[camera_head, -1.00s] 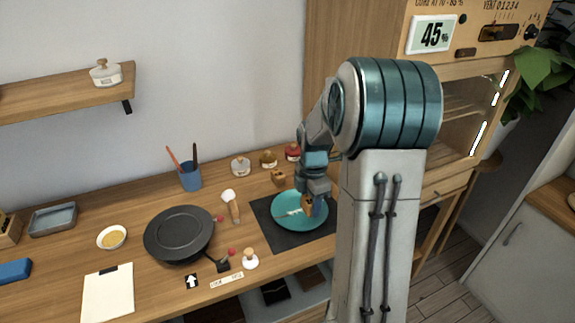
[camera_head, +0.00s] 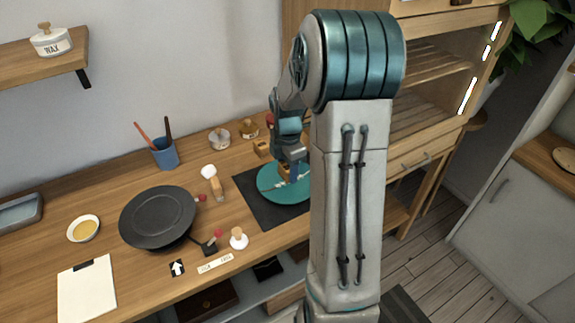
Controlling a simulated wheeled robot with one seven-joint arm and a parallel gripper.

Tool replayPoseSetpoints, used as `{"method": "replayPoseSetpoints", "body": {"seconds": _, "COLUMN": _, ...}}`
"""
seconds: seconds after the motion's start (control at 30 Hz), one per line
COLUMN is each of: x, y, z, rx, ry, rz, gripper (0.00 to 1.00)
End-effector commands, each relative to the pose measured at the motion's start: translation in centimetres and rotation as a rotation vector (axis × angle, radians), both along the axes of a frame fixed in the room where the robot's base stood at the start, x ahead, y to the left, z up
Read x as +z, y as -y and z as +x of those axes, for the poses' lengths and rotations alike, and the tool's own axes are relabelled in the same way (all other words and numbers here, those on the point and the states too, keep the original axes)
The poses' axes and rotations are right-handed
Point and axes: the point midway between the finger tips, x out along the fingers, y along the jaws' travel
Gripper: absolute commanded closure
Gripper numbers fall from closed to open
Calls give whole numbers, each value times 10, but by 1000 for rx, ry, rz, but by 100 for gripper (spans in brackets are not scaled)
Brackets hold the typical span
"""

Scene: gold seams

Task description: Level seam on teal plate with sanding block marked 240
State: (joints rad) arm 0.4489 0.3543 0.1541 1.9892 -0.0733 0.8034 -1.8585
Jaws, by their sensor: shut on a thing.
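The teal plate (camera_head: 272,191) lies on a dark mat (camera_head: 250,207) on the wooden bench, partly hidden by my arm. A pale seam line shows faintly on it. My gripper (camera_head: 287,175) is over the plate, pointing down, shut on a small tan block (camera_head: 285,170). The block is at or just above the plate; I cannot tell whether it touches. Its marking is not readable. Another small tan block (camera_head: 261,148) stands on the bench behind the plate, its marking also unreadable.
A black round pan-like turntable (camera_head: 158,217) stands left of the mat, with a brush (camera_head: 213,183) between them. A blue cup of tools (camera_head: 164,153), small jars (camera_head: 219,138), a yellow-filled dish (camera_head: 84,229) and a clipboard (camera_head: 87,288) are around.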

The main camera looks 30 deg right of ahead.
Motion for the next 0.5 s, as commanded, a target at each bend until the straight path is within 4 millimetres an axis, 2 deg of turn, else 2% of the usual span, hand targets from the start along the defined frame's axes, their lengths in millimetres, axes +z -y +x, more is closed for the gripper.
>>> {"method": "replayPoseSetpoints", "body": {"seconds": 0.3, "x": 0, "y": -1, "z": 0, "rx": 0, "ry": 0, "rz": 0, "gripper": 71}}
{"method": "replayPoseSetpoints", "body": {"seconds": 0.5, "x": -5, "y": -16, "z": 1, "rx": 3, "ry": -1, "rz": 0, "gripper": 71}}
